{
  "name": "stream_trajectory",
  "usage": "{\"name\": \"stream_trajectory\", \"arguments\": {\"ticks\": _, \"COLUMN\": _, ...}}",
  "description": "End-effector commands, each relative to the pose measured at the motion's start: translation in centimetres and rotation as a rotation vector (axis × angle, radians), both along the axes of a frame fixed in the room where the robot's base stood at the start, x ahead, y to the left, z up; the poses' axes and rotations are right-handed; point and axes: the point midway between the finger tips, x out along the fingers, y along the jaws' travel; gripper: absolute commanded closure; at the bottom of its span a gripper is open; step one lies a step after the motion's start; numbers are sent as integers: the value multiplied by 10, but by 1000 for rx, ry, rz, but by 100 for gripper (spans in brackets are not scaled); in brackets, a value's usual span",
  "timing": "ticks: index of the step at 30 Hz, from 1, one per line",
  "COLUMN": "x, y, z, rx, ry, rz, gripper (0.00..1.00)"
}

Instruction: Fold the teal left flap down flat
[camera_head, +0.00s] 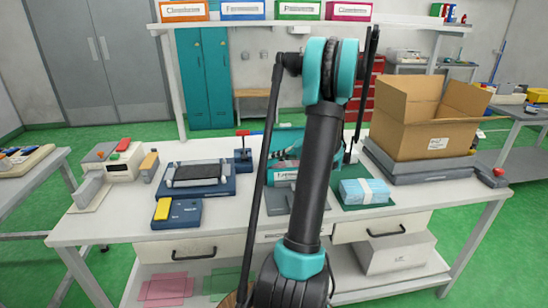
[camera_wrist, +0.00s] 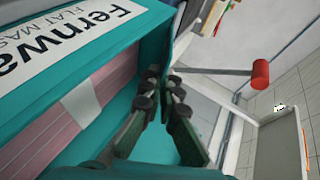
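A teal mask box (camera_head: 271,163) stands near the middle of the workbench, mostly hidden behind my arm in the head view. In the wrist view the box (camera_wrist: 139,42) is close, with a white printed label and a pink stack (camera_wrist: 48,133) with a pale band inside. A narrow teal panel (camera_wrist: 184,30) rises at the box's edge; I cannot tell if it is the left flap. My gripper (camera_wrist: 164,76) is over the box beside this panel. Its fingertips are close together; I cannot tell whether they touch or grip the panel.
A cardboard carton (camera_head: 423,142) stands open on a grey platform at the right. A blue banded stack (camera_head: 364,191) lies right of my arm. A dark blue fixture (camera_head: 221,187) and a red-knobbed lever (camera_head: 243,158) stand left. A red-ended rod (camera_wrist: 259,75) is near my gripper.

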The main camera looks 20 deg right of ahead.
Motion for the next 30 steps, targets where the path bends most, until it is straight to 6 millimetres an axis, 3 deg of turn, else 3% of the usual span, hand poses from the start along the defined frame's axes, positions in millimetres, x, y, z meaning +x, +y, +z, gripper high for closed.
{"name": "stream_trajectory", "arguments": {"ticks": 20, "x": 0, "y": -1, "z": -3, "rx": 60, "ry": -16, "rz": -1, "gripper": 100}}
{"name": "stream_trajectory", "arguments": {"ticks": 26, "x": 0, "y": -1, "z": -3, "rx": 60, "ry": -16, "rz": -1, "gripper": 77}}
{"name": "stream_trajectory", "arguments": {"ticks": 30, "x": 0, "y": -1, "z": -3, "rx": 60, "ry": -16, "rz": -1, "gripper": 77}}
